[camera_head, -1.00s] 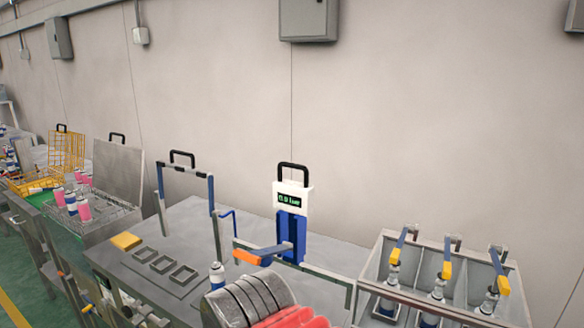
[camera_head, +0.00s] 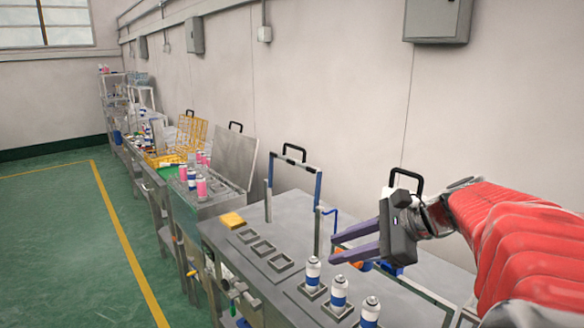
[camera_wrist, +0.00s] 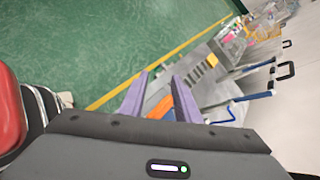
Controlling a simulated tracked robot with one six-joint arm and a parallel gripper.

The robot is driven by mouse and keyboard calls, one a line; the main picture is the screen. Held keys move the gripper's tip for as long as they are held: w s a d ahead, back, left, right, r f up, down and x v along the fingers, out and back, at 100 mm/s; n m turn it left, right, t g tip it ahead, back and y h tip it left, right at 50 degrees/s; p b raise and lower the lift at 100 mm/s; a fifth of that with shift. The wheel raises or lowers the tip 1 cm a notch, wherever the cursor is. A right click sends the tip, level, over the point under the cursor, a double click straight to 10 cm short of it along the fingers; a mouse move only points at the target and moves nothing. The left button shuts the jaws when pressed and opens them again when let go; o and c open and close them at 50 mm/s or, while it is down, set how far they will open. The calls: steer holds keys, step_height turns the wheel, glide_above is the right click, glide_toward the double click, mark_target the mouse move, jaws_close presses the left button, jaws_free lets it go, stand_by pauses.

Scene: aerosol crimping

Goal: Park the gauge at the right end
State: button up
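My gripper (camera_head: 336,248) is raised above the steel bench, with its two purple fingers spread and nothing visible held between them. It also shows in the wrist view (camera_wrist: 160,76). In the head view it covers most of the pressure-gauge stand; a black handle (camera_head: 406,180) shows above it and a blue part (camera_head: 393,270) below. The gauge's display is hidden. An orange piece (camera_head: 364,266) shows just below the fingers; in the wrist view an orange piece (camera_wrist: 161,107) appears between the fingers, apparently beyond them. I cannot tell whether anything touches.
Several blue-and-white cans (camera_head: 338,291) stand in a row on the steel bench (camera_head: 225,232). A yellow block (camera_head: 232,220) and empty square holders (camera_head: 262,247) lie to their left. A blue-and-steel frame (camera_head: 318,195) rises behind. Green floor (camera_head: 60,230) is clear at left.

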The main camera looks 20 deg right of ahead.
steer(key=w+d+r+m+t, duration=0.1)
steer(key=d+r+m+t, duration=0.25)
steer(key=d, duration=0.45)
steer(key=d+r+m+t, duration=0.2)
steer(key=d+m, duration=0.2)
steer(key=d, duration=0.4)
steer(key=m+t, duration=0.3)
steer(key=m, duration=0.2)
glide_toward(398, 172)
steer(key=v, duration=0.6)
steer(key=shift+w+a+n+h, duration=0.1)
steer(key=shift+w+n+h, duration=0.15)
steer(key=shift+h, duration=0.15)
steer(key=shift+w+a, duration=0.1)
steer(key=x, duration=1.3)
steer(key=shift+w+r, duration=0.1)
steer(key=shift+w, duration=0.2)
steer(key=shift+c, duration=0.2)
jaws_close()
steer(key=shift+a, duration=0.1)
